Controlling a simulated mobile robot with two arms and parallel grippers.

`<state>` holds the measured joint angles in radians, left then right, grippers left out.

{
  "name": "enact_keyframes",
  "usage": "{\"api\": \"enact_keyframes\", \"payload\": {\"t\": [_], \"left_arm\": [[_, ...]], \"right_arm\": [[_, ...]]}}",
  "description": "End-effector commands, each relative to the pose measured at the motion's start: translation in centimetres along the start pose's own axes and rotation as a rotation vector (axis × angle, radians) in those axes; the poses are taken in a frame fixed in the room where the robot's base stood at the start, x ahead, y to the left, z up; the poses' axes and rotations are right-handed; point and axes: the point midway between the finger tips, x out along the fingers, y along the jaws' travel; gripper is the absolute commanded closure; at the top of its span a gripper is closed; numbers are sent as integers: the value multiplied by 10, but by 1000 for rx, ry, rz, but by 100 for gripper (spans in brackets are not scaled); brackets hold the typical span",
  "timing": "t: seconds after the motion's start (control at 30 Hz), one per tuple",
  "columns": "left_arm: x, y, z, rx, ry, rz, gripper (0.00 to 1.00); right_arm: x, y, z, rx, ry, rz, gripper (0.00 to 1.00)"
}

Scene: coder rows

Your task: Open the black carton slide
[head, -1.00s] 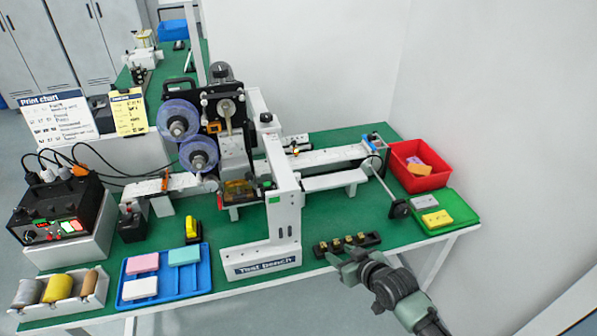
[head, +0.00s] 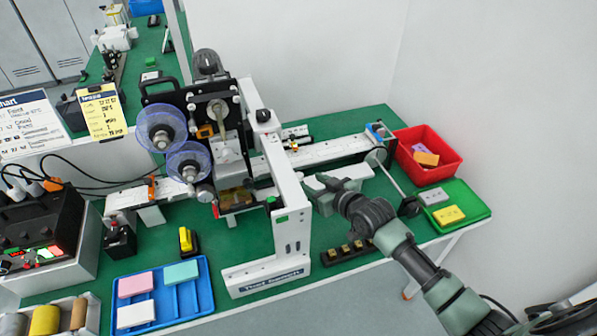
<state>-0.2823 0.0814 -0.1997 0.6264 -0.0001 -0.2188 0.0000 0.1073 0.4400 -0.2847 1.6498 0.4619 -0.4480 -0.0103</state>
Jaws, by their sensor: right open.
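A white conveyor machine, the test bench (head: 290,215), stands on the green table. To its right a thin metal rod (head: 394,178) runs from the conveyor's far end to a black block (head: 408,207) at its near end. This black block may be the carton slide; I cannot tell for certain. My right gripper (head: 316,190) is open, just right of the machine's white upright and over the short white rail, partly covering it. It seems empty, and contact is not clear. The black block is to the right of my right forearm. My left gripper is not in view.
A black holder with brass pieces (head: 346,251) lies below my right arm. A red bin (head: 428,168) and a green tray (head: 470,210) with grey and yellow blocks stand at right. A blue tray (head: 185,309) with coloured blocks is at front left.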

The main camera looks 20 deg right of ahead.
Motion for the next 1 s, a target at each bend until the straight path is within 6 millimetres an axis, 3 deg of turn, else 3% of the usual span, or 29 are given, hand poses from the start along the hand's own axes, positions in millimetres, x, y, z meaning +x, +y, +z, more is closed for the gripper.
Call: {"api": "enact_keyframes", "payload": {"t": [0.2,0.3,0.6,0.77,0.8,0.93,1.0], "left_arm": [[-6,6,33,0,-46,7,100],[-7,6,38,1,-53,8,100],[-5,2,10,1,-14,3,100],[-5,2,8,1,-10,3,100],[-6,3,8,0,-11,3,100],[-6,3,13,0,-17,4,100],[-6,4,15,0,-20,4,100]], "right_arm": [[35,0,-2,2,1,1,55],[47,0,-1,2,0,1,55],[62,0,-1,1,1,0,55],[62,0,0,1,1,0,55],[62,0,0,1,1,0,58],[61,0,0,1,0,0,94],[61,0,0,1,0,0,100]]}}
